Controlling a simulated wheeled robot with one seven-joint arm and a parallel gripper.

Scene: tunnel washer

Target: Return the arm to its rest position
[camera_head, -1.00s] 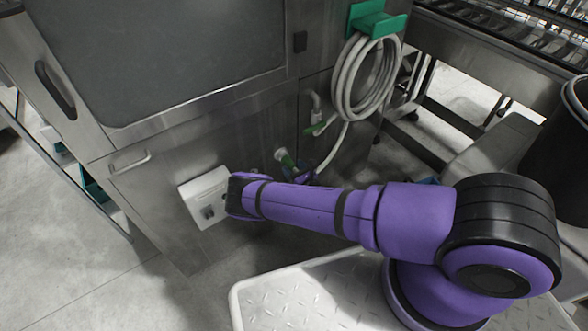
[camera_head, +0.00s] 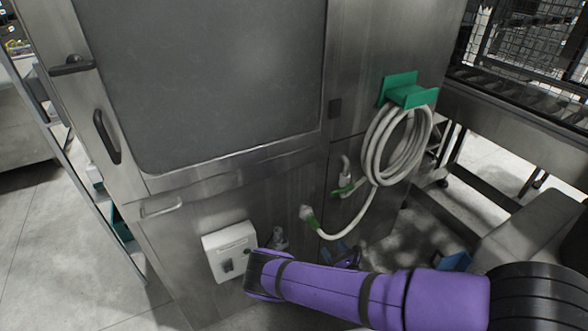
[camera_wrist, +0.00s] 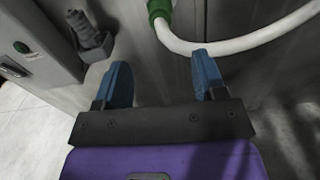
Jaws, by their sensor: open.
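My gripper (camera_wrist: 162,64) shows in the wrist view with its two blue fingers spread wide and nothing between them. It faces the lower steel front of the washer. In the head view my purple arm (camera_head: 340,290) reaches across the bottom, and the gripper (camera_head: 346,258) is mostly hidden behind it. The white hose (camera_head: 350,228) hangs in front of the panel, its green-collared end (camera_head: 307,214) at the panel. In the wrist view, the green collar (camera_wrist: 158,10) and hose (camera_wrist: 235,43) lie just beyond the fingers, with no contact that I can make out.
A white control box (camera_head: 229,252) is on the panel left of my arm, with a grey fitting (camera_head: 278,239) beside it. A green hanger (camera_head: 408,92) holds the coiled hose. A steel conveyor frame (camera_head: 520,125) stands at right. Open floor (camera_head: 40,240) lies at left.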

